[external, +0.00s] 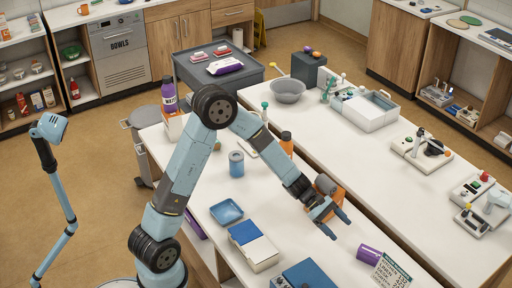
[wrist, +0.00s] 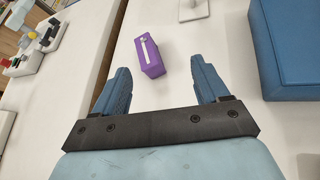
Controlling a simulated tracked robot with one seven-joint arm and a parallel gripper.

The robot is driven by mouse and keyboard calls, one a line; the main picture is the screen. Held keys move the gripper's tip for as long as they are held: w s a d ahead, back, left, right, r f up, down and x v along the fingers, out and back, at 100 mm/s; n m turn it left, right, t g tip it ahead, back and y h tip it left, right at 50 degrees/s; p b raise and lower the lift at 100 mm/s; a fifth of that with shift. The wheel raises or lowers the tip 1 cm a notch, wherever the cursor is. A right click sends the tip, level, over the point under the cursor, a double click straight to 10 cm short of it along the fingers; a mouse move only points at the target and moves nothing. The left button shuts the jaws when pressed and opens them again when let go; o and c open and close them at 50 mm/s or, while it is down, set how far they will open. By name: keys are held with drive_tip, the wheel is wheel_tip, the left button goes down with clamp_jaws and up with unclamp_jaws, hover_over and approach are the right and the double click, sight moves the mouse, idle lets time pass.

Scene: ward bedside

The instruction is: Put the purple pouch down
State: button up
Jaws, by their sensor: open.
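A blue box (wrist: 295,50) stands right of my gripper in the wrist view. Devices (external: 480,195) stand on the far counter. White table around the pouch is partly clear.

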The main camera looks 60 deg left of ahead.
drive_tip(key=s+a+r+m+g+y, duration=0.1)
drive_tip(key=s+a+r+m+y, duration=0.2)
drive_tip(key=s+r+m, duration=0.4)
drive_tip(key=s+a+r+m+g+y, duration=0.15)
drive_tip(key=s+a+r+m, duration=0.25)
drive_tip(key=s+r, duration=0.45)
drive_tip(key=s+a+r+m+t+y, duration=0.2)
drive_tip(key=s+a+r+m+y, duration=0.1)
drive_tip(key=s+a, duration=0.4)
drive_tip(key=s+a+r+m+t+y, duration=0.2)
drive_tip(key=s+a, duration=0.6)
drive_tip(key=s, duration=0.5)
drive_tip(key=r+m+y, duration=0.1)
drive_tip(key=m+y, duration=0.1)
drive_tip(key=shift+s+a+m, duration=0.15)
drive_tip(key=shift+a+m, duration=0.05)
drive_tip(key=shift+m, duration=0.2)
drive_tip(key=shift+y, duration=0.25)
